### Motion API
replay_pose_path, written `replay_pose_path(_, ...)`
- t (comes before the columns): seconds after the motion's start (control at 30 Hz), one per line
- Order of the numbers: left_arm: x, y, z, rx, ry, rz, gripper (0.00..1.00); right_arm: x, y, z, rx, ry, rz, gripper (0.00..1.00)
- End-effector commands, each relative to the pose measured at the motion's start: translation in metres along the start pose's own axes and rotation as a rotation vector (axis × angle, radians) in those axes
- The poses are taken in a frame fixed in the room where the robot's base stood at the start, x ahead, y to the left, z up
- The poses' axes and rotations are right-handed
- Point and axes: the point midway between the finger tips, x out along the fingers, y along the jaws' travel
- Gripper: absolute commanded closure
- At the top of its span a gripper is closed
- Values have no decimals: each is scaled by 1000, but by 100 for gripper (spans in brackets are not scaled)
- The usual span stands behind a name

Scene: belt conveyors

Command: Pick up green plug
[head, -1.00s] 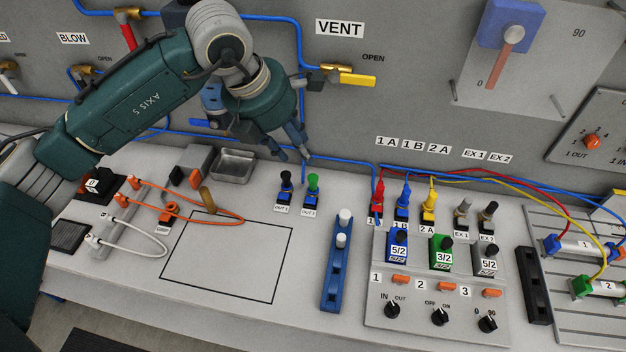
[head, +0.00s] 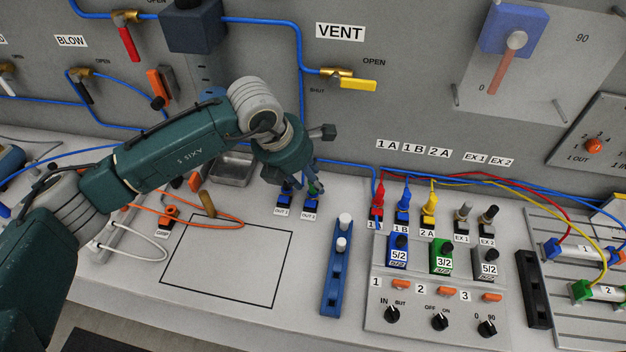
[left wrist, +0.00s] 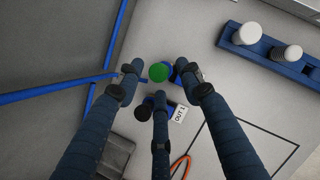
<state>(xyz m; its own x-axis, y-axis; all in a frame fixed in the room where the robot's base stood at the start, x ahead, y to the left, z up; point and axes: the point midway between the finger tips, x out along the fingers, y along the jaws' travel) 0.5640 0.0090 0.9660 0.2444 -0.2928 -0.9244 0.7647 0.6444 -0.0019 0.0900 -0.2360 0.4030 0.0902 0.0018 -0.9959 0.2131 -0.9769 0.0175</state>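The green plug (left wrist: 158,72) stands in a blue socket, seen from above in the left wrist view. In the head view my left gripper mostly hides it. My left gripper (head: 300,188) is low over the two labelled OUT sockets by the wall. Its three fingers (left wrist: 163,82) are spread around the green plug, with gaps to it visible from above. A black plug (left wrist: 143,112) in the neighbouring socket is partly hidden by the single lower finger. My right gripper is in neither view.
A blue rack with white knobs (head: 336,270) stands to the right. A metal tray (head: 232,172) lies behind my left arm. A blue hose (head: 345,162) runs along the wall. The black-outlined square (head: 228,262) in front is empty.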

Motion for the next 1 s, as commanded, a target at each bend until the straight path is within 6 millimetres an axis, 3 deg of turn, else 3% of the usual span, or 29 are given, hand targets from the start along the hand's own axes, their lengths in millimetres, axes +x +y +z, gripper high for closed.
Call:
replay_pose_path(0.13, 13, 0, 1, 0, 0, 0, 63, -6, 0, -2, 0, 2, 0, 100)
replay_pose_path(0.37, 16, 0, 1, 1, -1, 1, 63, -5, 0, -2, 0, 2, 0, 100)
replay_pose_path(0.57, 16, 1, 1, 0, -2, 1, 100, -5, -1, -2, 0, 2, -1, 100)
replay_pose_path(1.0, 13, 0, 3, 1, -3, 1, 100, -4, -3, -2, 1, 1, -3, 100)
